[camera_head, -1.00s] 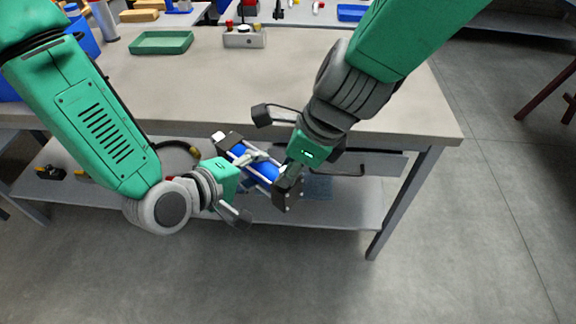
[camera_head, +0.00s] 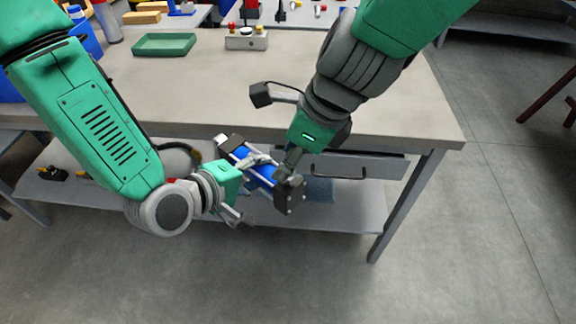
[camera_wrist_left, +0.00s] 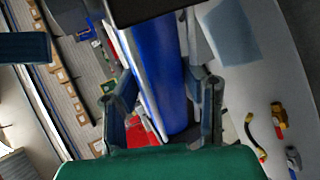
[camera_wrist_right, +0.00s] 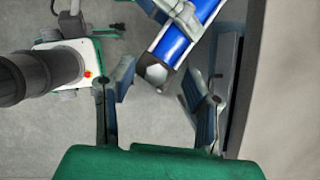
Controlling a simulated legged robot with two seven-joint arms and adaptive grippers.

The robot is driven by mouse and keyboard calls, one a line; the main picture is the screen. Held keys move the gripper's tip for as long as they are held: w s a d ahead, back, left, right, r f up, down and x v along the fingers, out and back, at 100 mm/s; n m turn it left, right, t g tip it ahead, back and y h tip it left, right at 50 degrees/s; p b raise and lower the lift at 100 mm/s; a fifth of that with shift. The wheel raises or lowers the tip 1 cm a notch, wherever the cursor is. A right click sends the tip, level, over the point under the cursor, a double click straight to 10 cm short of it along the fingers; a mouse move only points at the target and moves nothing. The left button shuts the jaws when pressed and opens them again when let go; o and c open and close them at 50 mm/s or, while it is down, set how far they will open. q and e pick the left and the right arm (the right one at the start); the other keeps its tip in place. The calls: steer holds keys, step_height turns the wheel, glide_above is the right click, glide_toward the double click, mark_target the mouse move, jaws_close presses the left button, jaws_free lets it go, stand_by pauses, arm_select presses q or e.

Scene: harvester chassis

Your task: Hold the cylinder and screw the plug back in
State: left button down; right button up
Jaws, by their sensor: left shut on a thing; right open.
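The blue cylinder (camera_head: 262,174) has dark end blocks and pale rods along its sides. It is tilted in the air in front of the workbench. My left gripper (camera_head: 250,160) is shut around its body; the blue barrel also shows between the fingers in the left wrist view (camera_wrist_left: 160,75). A small white piece (camera_head: 221,139) shows at the upper left end; I cannot tell if it is the plug. My right gripper (camera_head: 288,168) is open near the lower right end block (camera_head: 290,197). In the right wrist view, a pale hexagonal face (camera_wrist_right: 157,73) at the cylinder's end shows between the open fingers.
The workbench top (camera_head: 210,95) is mostly clear. A green tray (camera_head: 164,45) and a grey block with knobs (camera_head: 246,40) lie at its back. Below are a drawer with a dark handle (camera_head: 338,173) and a lower shelf (camera_head: 345,213).

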steer(key=shift+r, duration=0.5)
steer(key=shift+c, duration=0.3)
